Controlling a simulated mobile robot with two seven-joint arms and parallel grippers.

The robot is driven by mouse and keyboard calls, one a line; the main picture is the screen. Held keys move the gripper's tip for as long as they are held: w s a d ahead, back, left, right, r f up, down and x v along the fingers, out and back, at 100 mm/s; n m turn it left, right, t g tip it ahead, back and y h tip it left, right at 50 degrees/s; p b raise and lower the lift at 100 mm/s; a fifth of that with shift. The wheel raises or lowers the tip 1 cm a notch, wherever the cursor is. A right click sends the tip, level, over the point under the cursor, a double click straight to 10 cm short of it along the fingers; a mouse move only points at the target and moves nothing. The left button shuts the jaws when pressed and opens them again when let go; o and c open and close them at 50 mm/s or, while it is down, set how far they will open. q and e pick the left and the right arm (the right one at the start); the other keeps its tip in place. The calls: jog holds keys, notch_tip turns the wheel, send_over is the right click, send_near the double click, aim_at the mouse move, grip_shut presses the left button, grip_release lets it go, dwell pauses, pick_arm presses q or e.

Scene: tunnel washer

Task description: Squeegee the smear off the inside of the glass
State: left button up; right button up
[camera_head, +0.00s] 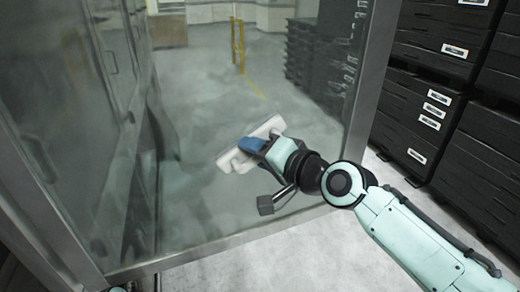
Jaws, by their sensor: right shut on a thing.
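A large glass pane (290,125) in a grey metal frame fills the left and middle of the view. Cloudy pale streaks show on it, but I cannot tell smear from reflection. A squeegee with a white head (231,159) and a blue part (253,145) lies at the middle of the pane, its head tilted up to the right. My right gripper (266,152) is shut on the squeegee; its fingertips are partly hidden. The head appears at or very near the glass; contact is not clear.
Stacked black crates (430,105) with white labels stand on the right, outside the frame. The metal frame post (371,80) rises between the glass and the crates. A yellow post (238,45) shows through the glass. Grey floor (330,255) lies clear below.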

pick_arm(q)
jog(key=shift+s+f+b, duration=0.2)
jog(key=shift+f+b, duration=0.25)
jog(key=shift+b, duration=0.05)
jog(key=shift+s+f+b, duration=0.2)
jog(key=shift+f+b, duration=0.25)
pick_arm(e)
jog(key=w+d+r, duration=0.1)
jog(key=w+d, duration=0.3)
jog(key=d, duration=0.6)
jog(key=shift+w+d, duration=0.3)
jog(key=shift+d, duration=0.05)
pick_arm(q)
jog(key=shift+s+f+b, duration=0.25)
jog(key=shift+f+b, duration=0.3)
jog(key=shift+f, duration=0.05)
jog(key=shift+s+f+b, duration=0.2)
jog(key=shift+f+b, duration=0.4)
jog(key=shift+f, duration=0.05)
jog(key=shift+s+f+b, duration=0.25)
jog(key=shift+f+b, duration=0.3)
jog(key=shift+f, duration=0.05)
pick_arm(e)
jog(key=s+d, duration=0.2)
jog(key=s, duration=0.3)
jog(key=shift+s+d, duration=0.15)
jog(key=shift+s, duration=0.15)
